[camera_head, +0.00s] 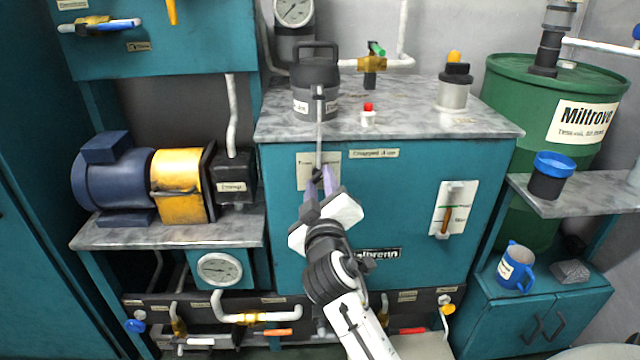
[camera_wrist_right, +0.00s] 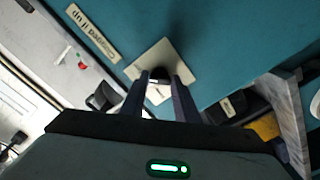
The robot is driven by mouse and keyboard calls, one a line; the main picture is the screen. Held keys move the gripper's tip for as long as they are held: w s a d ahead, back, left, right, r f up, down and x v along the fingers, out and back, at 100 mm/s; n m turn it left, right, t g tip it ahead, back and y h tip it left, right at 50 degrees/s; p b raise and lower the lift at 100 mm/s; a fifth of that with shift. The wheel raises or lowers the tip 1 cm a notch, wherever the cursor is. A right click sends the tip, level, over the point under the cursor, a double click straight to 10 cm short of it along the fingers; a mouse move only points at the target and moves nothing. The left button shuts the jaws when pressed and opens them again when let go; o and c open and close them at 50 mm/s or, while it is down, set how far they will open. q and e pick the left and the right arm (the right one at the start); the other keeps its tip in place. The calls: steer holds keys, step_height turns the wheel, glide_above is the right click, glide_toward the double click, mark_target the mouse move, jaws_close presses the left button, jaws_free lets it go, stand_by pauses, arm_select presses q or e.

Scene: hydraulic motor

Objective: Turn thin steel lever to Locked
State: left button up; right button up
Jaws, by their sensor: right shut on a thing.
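The thin steel lever (camera_head: 319,125) points straight up from the front of the teal tank, rising in front of the marble-like top. Its pale plate (camera_head: 304,172) is partly hidden behind the lever and my gripper, so its lettering cannot be read. The plate also shows in the right wrist view (camera_wrist_right: 145,62). My right gripper (camera_head: 321,180) reaches the plate from below. In the right wrist view its two fingers (camera_wrist_right: 160,82) are shut on the dark, rounded base of the lever. My left gripper is not in view.
A dark canister (camera_head: 315,85) stands behind the lever, and a small red-topped button (camera_head: 367,113) is to its right. A white plate with an orange-brown lever (camera_head: 446,218) is on the tank front at the right. The tank front between them is clear.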

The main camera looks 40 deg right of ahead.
steer(key=o, duration=1)
steer(key=shift+o, duration=0.2)
steer(key=shift+r, duration=0.3)
step_height(320, 180, up, 3)
steer(key=shift+f+p, duration=0.15)
steer(key=shift+p, duration=0.7)
step_height(320, 180, up, 7)
steer(key=shift+f+p, duration=0.1)
steer(key=shift+p, duration=1.1)
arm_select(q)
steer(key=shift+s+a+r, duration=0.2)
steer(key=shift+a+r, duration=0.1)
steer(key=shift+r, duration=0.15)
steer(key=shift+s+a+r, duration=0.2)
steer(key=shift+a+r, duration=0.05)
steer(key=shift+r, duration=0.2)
